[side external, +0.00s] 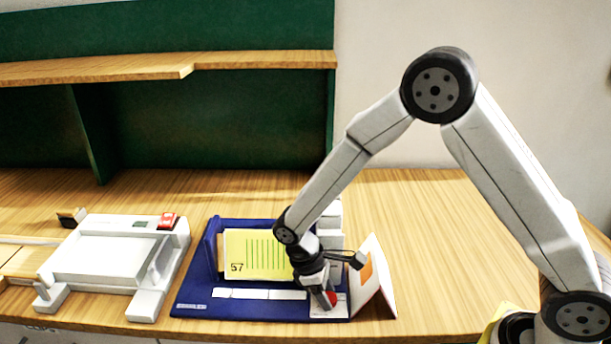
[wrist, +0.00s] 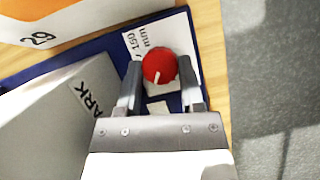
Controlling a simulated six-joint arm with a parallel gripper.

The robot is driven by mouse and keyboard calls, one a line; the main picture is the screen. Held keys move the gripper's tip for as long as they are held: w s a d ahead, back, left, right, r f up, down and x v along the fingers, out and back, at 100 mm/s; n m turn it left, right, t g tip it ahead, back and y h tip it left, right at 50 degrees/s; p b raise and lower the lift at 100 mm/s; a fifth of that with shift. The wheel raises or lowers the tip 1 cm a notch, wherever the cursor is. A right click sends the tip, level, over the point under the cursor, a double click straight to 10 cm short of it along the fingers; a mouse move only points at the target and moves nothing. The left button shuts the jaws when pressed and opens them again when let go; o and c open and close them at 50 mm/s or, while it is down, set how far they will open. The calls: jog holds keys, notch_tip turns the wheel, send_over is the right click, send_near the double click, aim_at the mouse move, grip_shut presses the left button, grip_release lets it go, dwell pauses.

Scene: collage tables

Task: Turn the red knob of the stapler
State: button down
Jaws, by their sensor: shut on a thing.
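The red knob (wrist: 159,66) with a white pointer line sits on a white label plate (wrist: 150,37) at the corner of the blue base (wrist: 98,47). My gripper (wrist: 160,83) is shut on the knob, with one finger on each side of it. In the side external view my gripper (side external: 328,300) points down at the front right of the blue stapler base (side external: 192,303), and the red knob (side external: 334,298) shows just beside the fingers. A yellow card marked 57 (side external: 258,254) stands on the base.
A white and orange folded card marked 29 (side external: 376,283) stands right of the base, close to my gripper. A white device with a red switch (side external: 95,255) lies to the left. The wooden table (side external: 440,240) is clear at the right, and its front edge is near the knob.

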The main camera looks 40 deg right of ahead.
jog(key=shift+c, duration=1.2)
grip_release()
jog(key=shift+w+r, duration=0.1)
jog(key=shift+r, duration=0.05)
jog(key=v, duration=0.7)
jog(key=shift+r, duration=0.35)
jog(key=shift+a, duration=0.1)
